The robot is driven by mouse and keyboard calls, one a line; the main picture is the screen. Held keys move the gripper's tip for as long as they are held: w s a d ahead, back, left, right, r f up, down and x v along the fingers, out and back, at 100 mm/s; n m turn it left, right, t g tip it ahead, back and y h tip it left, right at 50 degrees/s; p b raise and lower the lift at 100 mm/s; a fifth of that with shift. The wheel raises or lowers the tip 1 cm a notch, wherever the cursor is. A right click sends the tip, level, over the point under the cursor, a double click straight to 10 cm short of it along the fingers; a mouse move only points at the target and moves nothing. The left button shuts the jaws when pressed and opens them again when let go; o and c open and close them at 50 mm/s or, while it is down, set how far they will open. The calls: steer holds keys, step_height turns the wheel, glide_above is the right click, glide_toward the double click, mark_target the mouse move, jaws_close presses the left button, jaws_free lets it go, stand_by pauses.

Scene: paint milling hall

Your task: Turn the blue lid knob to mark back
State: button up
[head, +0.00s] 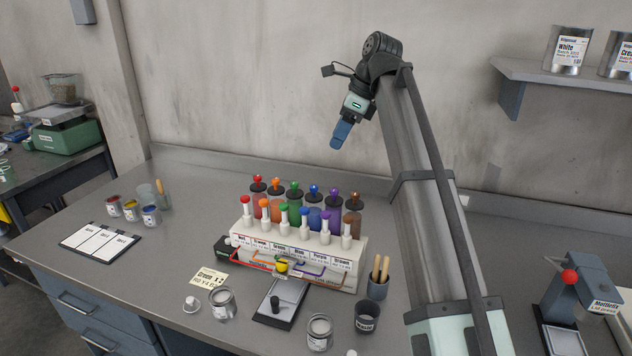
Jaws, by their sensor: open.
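The blue lid knob (314,188) sits on a dark round lid in the back row of the paint dispenser, between the green and purple knobs. A blue jar (313,217) shows below it, partly hidden by the white pumps in front. Any marks around the knob are too small to read. My gripper (336,146) has blue fingers and hangs tilted down, well above the dispenser, apart from the knob. It is open and holds nothing that I can see.
The dispenser (345,252) has white pumps with coloured tops in front, one of them blue-topped (304,212). Open cans (320,331), a dark cup with wooden sticks (378,286) and a small scale (284,302) stand before it.

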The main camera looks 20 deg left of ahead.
mark_target(314, 186)
steer(key=x, duration=0.9)
steer(key=s+x, duration=0.1)
steer(key=x, duration=0.4)
steer(key=shift+d+f, duration=0.1)
steer(key=shift+f, duration=0.1)
steer(key=shift+c, duration=0.2)
jaws_close()
